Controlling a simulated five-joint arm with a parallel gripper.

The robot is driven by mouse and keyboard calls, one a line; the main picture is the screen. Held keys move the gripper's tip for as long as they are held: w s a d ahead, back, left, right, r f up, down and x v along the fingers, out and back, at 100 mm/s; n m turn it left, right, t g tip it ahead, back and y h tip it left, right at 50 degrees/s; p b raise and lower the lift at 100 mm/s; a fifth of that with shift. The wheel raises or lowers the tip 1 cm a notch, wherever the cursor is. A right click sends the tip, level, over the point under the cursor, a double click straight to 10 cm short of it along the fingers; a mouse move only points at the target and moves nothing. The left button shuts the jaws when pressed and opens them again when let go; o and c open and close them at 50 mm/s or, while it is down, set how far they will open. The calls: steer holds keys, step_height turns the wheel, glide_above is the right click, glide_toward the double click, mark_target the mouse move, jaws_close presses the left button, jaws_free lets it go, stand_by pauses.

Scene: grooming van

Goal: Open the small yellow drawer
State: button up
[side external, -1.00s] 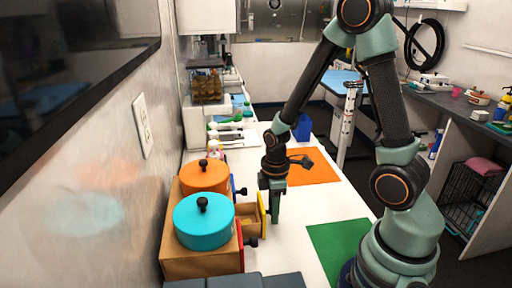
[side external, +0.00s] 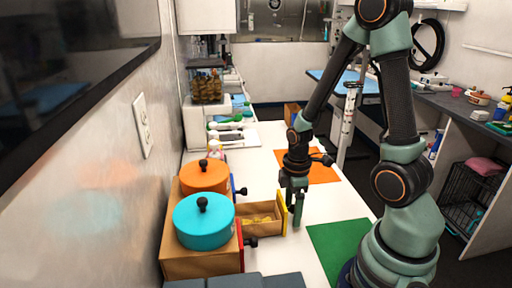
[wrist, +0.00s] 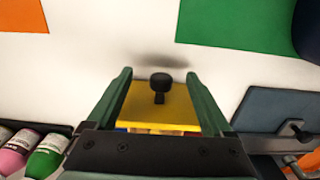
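The small yellow drawer (side external: 260,217) stands pulled out of the wooden cabinet (side external: 188,262) on the white table, with yellowish contents visible inside. Its yellow front (wrist: 160,108) carries a dark round knob (wrist: 160,80), which faces away from the cabinet. My gripper (side external: 294,212) is low at the drawer front. In the wrist view my gripper (wrist: 158,74) is open, with one finger on each side of the yellow front and the knob between them. The fingers are apart from the knob; I cannot tell whether they touch the front's edges.
A turquoise lidded pot (side external: 203,222) and an orange one (side external: 205,177) stand on the cabinet. A red-fronted drawer (side external: 240,245) and a blue-fronted one (side external: 234,188) flank the yellow one. Orange (side external: 318,167) and green (side external: 335,245) mats lie on the table, with clear white surface between.

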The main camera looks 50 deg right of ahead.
steer(key=shift+o, duration=0.2)
steer(key=shift+r, duration=4.05)
steer(key=w+a+r+m+t, duration=0.2)
steer(key=a+r+m+t, duration=0.3)
steer(key=a+r+m, duration=0.4)
step_height(320, 180, up, 5)
steer(key=shift+w+a+r+t, duration=0.1)
steer(key=shift+w+a+t, duration=0.05)
steer(key=shift+t, duration=0.15)
